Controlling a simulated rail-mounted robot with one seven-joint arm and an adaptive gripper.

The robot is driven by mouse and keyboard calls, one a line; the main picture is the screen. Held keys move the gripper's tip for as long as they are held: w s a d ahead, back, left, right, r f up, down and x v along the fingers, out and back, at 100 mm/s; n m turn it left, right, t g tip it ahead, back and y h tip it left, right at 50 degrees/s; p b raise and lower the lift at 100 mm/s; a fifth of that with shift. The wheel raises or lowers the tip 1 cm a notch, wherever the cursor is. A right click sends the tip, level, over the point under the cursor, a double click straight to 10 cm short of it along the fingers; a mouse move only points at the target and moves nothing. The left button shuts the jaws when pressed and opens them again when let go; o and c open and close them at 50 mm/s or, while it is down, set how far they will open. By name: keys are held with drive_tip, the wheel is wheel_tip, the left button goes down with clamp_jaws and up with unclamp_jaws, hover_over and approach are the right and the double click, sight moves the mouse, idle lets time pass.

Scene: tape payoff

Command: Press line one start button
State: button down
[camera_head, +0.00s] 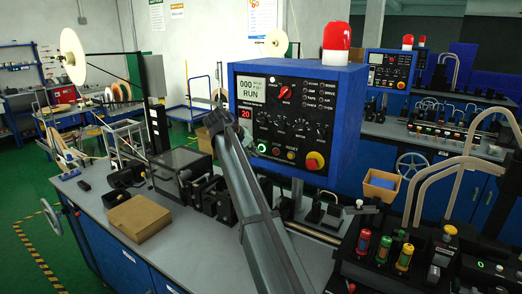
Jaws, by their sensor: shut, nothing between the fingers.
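A blue control box (342,125) with a black front panel stands in the middle of the head view. Its display (251,90) reads "000" and "RUN", with a red "20" sign (245,113) below. A green button (261,147) sits at the lower left of the panel, with a dark button, a yellow button (291,155) and a red stop knob (314,161) on a yellow base to its right. My gripper (217,100) is shut and empty at the panel's left edge, left of and above the green button. I cannot tell whether it touches the box.
A red beacon (336,45) tops the box. A cardboard box (138,217) and black fixtures lie on the grey bench (90,205). Colored handles (383,248) and curved pale tubes stand at the right. A second blue control box (389,68) is farther back. Green floor is at left.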

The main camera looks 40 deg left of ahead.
drive_tip(key=shift+s+d, duration=0.15)
drive_tip(key=shift+s, duration=1.1)
drive_tip(key=shift+s+d, duration=0.1)
drive_tip(key=shift+s, duration=1.15)
